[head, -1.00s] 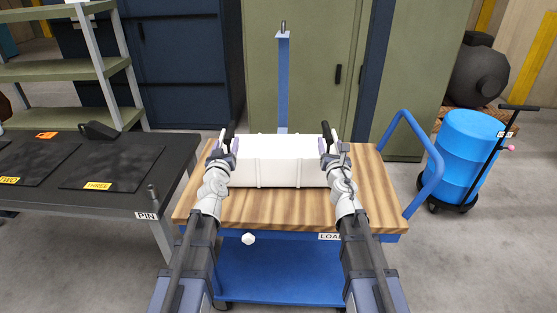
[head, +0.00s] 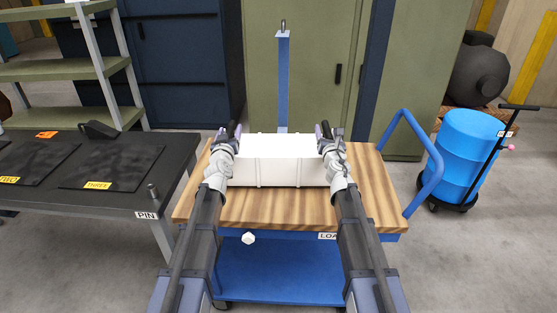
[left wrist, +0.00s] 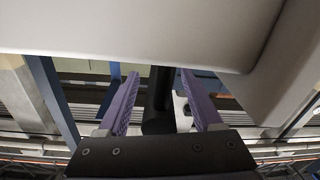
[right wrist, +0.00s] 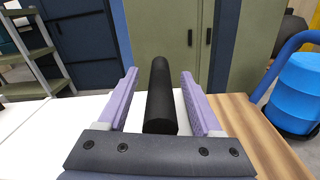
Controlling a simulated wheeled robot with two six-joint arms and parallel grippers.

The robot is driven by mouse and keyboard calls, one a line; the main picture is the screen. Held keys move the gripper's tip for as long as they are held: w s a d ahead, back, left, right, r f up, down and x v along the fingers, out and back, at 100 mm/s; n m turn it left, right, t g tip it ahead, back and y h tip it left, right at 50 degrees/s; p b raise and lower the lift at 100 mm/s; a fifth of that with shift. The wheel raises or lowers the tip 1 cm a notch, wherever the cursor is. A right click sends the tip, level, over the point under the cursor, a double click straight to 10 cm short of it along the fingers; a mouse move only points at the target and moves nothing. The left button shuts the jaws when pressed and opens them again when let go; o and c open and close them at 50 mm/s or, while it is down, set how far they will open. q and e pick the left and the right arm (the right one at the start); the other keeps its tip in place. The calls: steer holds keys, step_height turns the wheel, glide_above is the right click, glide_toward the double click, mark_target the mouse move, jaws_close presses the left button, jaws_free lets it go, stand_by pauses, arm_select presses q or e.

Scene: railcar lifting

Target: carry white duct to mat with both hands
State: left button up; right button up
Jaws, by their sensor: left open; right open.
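The white duct (head: 280,163) is a long white box lying on the wooden top of the blue cart (head: 370,203). It has a black handle at each end. My left gripper (head: 226,132) is at its left end. In the left wrist view the open purple fingers (left wrist: 158,95) stand on either side of the black left handle (left wrist: 158,105). My right gripper (head: 326,131) is at its right end. In the right wrist view the open fingers (right wrist: 158,95) stand on either side of the black right handle (right wrist: 161,95). Black mats (head: 110,167) lie on the table at left, one labelled THREE.
The dark table (head: 120,204) with a PIN label stands left of the cart. A blue post (head: 283,80) rises behind the cart. A blue push handle (head: 430,160) and a blue drum (head: 465,155) are at right. Cabinets close off the back.

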arm_select(q)
steer(key=shift+c, duration=0.4)
arm_select(e)
steer(key=shift+c, duration=0.4)
arm_select(q)
jaws_close()
arm_select(e)
jaws_close()
stand_by(0.4)
